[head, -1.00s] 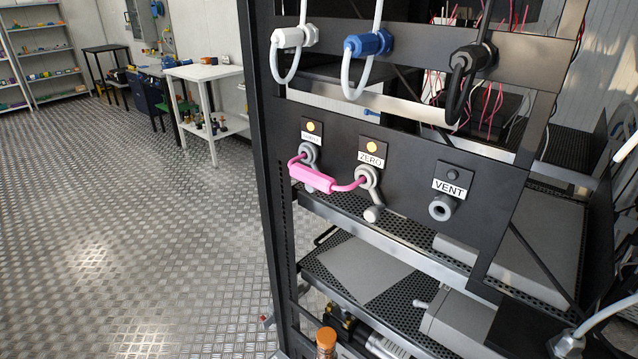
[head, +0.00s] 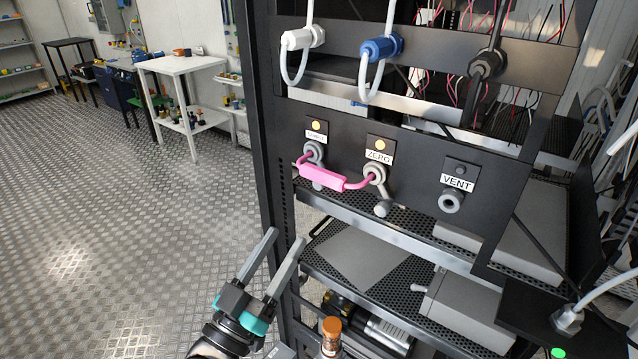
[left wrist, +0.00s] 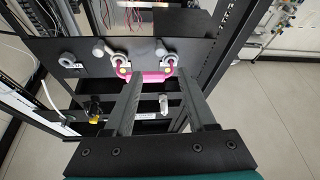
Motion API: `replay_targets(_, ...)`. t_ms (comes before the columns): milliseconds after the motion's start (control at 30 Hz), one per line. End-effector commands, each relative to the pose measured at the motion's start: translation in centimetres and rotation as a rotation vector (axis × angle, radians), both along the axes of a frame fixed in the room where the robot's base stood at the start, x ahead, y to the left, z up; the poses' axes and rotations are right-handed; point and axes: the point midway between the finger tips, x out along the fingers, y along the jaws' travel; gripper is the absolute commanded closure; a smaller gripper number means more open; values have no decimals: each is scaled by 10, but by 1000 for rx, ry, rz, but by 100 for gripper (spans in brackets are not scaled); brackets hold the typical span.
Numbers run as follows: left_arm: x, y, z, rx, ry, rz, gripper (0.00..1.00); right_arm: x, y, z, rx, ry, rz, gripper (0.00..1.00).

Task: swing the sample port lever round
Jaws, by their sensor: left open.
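The sample port (head: 314,151) is the leftmost grey port on the black panel, under a lit yellow lamp and a small label. The pink link (head: 322,178) joins this port to the ZERO port (head: 375,173), whose grey lever (head: 382,208) hangs down. My left gripper (head: 286,238) is open and empty, below and left of the ports, apart from them. In the left wrist view its open fingers (left wrist: 163,84) point towards the pink link (left wrist: 150,77). My right gripper is not in view.
The VENT port (head: 451,201) sits to the right on the panel. White (head: 300,38), blue (head: 382,47) and black fittings with looped hoses are above. The rack's black upright (head: 262,130) is beside my left gripper. An orange-capped bottle (head: 331,338) stands below. Floor at left is clear.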

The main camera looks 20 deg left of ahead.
Motion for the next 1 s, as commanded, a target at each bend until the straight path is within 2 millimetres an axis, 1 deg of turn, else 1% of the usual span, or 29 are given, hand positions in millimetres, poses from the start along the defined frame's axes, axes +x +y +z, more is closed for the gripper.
replay_targets(100,19,-5,9,-1,-3,-1,44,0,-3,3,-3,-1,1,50)
replay_targets(600,90,-22,39,-1,-1,0,44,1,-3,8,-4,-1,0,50)
replay_targets(800,109,-26,45,-1,1,0,44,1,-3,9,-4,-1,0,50)
replay_targets(1000,116,-28,48,0,2,1,44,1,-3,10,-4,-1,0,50)
